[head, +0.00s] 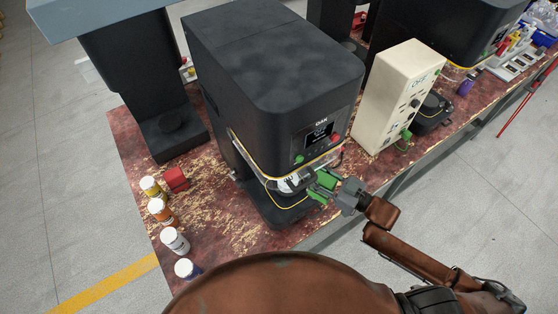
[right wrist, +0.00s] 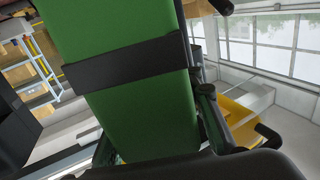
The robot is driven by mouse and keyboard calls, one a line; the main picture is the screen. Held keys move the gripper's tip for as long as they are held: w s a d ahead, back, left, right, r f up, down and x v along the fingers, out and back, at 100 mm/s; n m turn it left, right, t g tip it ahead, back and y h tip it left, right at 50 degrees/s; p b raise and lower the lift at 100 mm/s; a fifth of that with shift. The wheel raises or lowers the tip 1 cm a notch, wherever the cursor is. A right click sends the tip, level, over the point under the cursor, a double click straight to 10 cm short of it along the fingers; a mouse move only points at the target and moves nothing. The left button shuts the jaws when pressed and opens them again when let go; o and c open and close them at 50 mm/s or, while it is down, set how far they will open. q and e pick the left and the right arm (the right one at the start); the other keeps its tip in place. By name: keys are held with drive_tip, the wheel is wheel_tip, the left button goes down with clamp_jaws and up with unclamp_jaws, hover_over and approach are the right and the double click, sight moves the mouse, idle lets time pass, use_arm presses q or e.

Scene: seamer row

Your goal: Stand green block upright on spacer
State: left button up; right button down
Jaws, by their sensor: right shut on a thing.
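The green block (head: 325,181) is in my right gripper (head: 323,189), at the front opening of the large black seamer (head: 270,80). In the right wrist view the green block (right wrist: 125,105) fills the middle, long and slightly tilted in the picture, with a black gripper part across it. The right gripper is shut on it. Below the block is the seamer's dark lower base (head: 278,212). I cannot pick out the spacer for certain; the gripper and block cover part of the opening. Whether the block touches anything below is unclear. My left gripper is not in view.
A red block (head: 175,178) lies on the worn table (head: 225,228) left of the seamer. Several jars, including a yellow-labelled one (head: 151,187), line the left edge. A cream control box (head: 395,95) stands right of the seamer. Bare tabletop lies between jars and seamer.

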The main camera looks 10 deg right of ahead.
drive_tip(key=f+x, duration=0.1)
drive_tip(key=x, duration=1.2)
drive_tip(key=shift+f, duration=0.25)
drive_tip(key=shift+w, duration=0.1)
drive_tip(key=shift+a+f, duration=0.1)
drive_tip(key=shift+f, duration=0.05)
drive_tip(key=c, duration=2.2)
unclamp_jaws()
drive_tip(key=shift+f, duration=0.1)
drive_tip(key=o, duration=0.8)
drive_tip(key=shift+o, duration=0.2)
